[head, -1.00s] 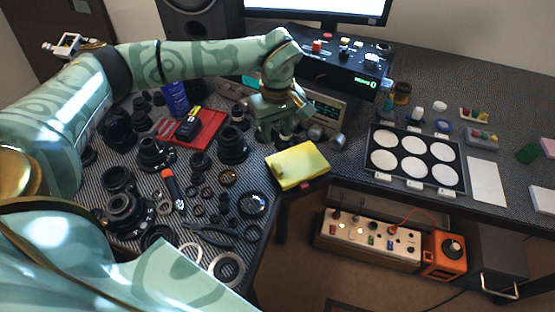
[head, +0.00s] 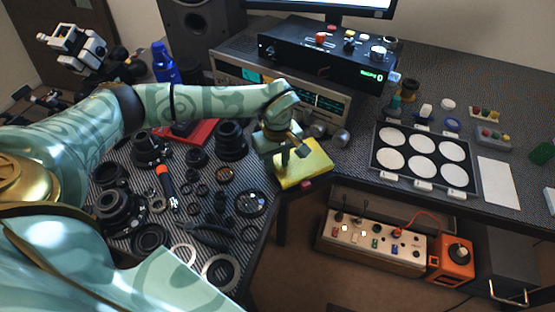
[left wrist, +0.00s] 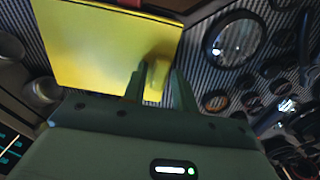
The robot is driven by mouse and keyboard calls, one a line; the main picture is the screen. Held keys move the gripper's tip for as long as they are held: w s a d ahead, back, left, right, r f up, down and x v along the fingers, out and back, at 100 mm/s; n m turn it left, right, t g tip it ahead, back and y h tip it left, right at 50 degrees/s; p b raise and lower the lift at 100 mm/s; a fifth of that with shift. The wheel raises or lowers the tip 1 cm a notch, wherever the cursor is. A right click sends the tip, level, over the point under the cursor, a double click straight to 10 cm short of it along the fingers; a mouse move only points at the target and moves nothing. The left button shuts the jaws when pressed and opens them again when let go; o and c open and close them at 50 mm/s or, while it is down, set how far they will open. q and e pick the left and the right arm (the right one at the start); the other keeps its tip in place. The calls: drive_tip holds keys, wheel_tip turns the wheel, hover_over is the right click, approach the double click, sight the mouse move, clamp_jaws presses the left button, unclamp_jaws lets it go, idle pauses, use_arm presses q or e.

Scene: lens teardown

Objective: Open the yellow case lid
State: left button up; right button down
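The yellow case (head: 314,168) lies at the front corner of the bench, and its lid looks closed. In the left wrist view the case (left wrist: 95,50) fills the upper left, with a small raised yellow tab (left wrist: 157,80) near its edge. My left gripper (head: 289,158) is over the left part of the case and hides some of it. In the left wrist view its fingers (left wrist: 160,72) are apart, one on each side of the tab. Whether they touch the tab is unclear.
Lens rings and barrels crowd the bench left of the case, with an orange-handled screwdriver (head: 165,183). Instruments (head: 325,50) stand behind. A tray of white discs (head: 377,165) is to the right. A box with switches (head: 375,243) sits below the bench edge.

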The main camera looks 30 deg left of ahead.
use_arm(q)
clamp_jaws()
drive_tip(key=shift+r, duration=0.15)
use_arm(e)
drive_tip(key=shift+d, duration=0.1)
